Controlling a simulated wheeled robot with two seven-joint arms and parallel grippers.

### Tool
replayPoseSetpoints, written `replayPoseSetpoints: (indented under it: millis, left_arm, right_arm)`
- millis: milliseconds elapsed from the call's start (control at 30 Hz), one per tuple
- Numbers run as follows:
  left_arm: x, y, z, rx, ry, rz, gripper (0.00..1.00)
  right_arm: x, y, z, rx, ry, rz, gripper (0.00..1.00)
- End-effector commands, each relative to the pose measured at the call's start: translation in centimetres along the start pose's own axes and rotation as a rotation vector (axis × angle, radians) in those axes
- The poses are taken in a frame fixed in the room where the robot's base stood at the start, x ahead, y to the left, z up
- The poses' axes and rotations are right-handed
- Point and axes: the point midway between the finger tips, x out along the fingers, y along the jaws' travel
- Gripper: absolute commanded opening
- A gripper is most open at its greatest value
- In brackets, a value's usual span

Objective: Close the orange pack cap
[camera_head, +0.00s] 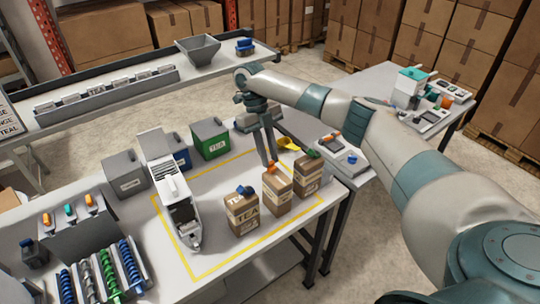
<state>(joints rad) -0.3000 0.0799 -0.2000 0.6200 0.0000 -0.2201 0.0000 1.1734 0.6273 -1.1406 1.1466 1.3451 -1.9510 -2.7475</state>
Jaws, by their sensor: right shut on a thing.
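The orange pack cap (270,168) sits at the top of the middle brown paper tea pack (278,190). My right gripper (269,160) reaches down from above, its fingertips at the orange cap. It is shut on the cap, and the fingers hide part of it. How far the cap is closed is too small to tell. A tea pack with a blue cap (243,212) stands to the left of the middle pack, and one with a green cap (308,175) to the right. My left gripper is not in view.
A yellow scoop (288,144) lies just behind the packs. A white-and-grey machine (178,195) stands left of them, with green (210,139) and grey bins (125,175) behind. Coloured spiral dispensers (105,270) stand front left. Table between machine and packs is clear.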

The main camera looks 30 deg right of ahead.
Motion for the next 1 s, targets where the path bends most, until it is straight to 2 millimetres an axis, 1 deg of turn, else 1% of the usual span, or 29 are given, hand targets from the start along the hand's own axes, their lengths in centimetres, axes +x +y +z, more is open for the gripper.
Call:
replayPoseSetpoints:
  millis: [33, 200, 433, 967, 1000]
  left_arm:
    - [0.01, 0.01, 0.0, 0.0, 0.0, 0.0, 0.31]
    - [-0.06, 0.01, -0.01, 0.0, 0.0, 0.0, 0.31]
    - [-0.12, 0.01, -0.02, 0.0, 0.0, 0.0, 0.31]
    - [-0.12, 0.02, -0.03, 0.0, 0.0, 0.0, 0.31]
    - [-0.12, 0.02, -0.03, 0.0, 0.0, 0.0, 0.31]
  right_arm:
    - [0.33, 0.06, 0.15, 0.003, 0.028, -0.002, 0.0]
    - [0.45, 0.04, 0.44, 0.002, 0.094, -0.001, 0.0]
    - [0.63, 0.0, 0.7, 0.002, 0.149, -0.002, 0.0]
    - [0.84, -0.02, 0.75, 0.001, 0.169, -0.002, 0.0]
    - [0.85, -0.02, 0.75, 0.001, 0.169, -0.002, 0.2]
